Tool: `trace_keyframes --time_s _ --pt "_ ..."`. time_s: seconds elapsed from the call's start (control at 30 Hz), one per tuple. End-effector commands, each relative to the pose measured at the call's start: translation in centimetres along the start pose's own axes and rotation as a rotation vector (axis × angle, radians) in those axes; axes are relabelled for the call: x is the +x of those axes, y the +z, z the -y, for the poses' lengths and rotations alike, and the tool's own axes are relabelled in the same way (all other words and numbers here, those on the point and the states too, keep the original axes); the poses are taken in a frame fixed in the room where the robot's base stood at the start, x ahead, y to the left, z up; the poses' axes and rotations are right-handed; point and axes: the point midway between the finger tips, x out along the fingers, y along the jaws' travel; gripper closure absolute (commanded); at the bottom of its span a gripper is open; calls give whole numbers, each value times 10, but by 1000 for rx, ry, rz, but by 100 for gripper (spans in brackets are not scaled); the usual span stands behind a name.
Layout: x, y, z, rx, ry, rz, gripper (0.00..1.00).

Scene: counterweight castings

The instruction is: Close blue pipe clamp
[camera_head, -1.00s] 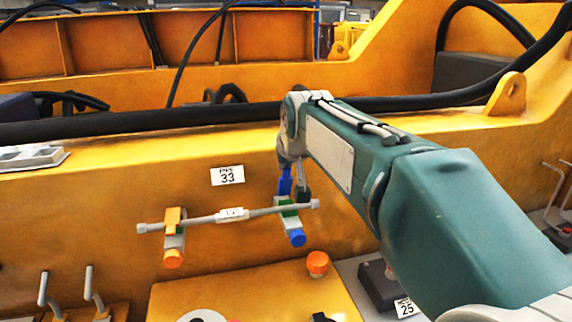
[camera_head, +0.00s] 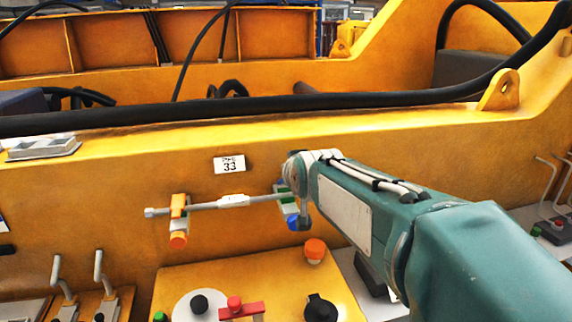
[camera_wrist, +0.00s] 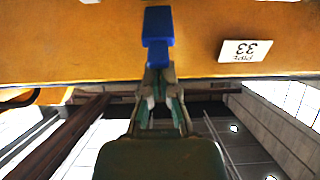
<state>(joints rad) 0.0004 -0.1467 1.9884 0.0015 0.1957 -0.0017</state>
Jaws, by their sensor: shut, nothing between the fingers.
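The pipe (camera_head: 215,203) runs across the front of the yellow wall below a "PIPE 33" label (camera_head: 229,164). At its right end the blue clamp shows partly, with a green block (camera_head: 286,200) and a blue knob (camera_head: 292,223). My wrist hides the rest of it in the head view. In the wrist view a blue lever-like part (camera_wrist: 158,25) lies just beyond my gripper (camera_wrist: 157,72). The shut fingertips meet or overlap its near end; I cannot tell if they touch. At the pipe's left end is an orange clamp (camera_head: 179,206) with an orange knob (camera_head: 178,240).
Below the pipe is a yellow panel with an orange button (camera_head: 315,249), a red handle (camera_head: 241,311) and a black knob (camera_head: 320,308). Metal levers (camera_head: 99,268) stand at the left. A thick black hose (camera_head: 140,119) runs along the wall's top.

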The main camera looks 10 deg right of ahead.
Motion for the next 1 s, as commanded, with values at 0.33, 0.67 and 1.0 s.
trace_keyframes --time_s 0.33,0.67,1.0 --pt "-5 27 0 0 0 -167 100" --pt "-5 45 0 0 0 -277 100" --pt "-2 58 0 0 0 -276 100"
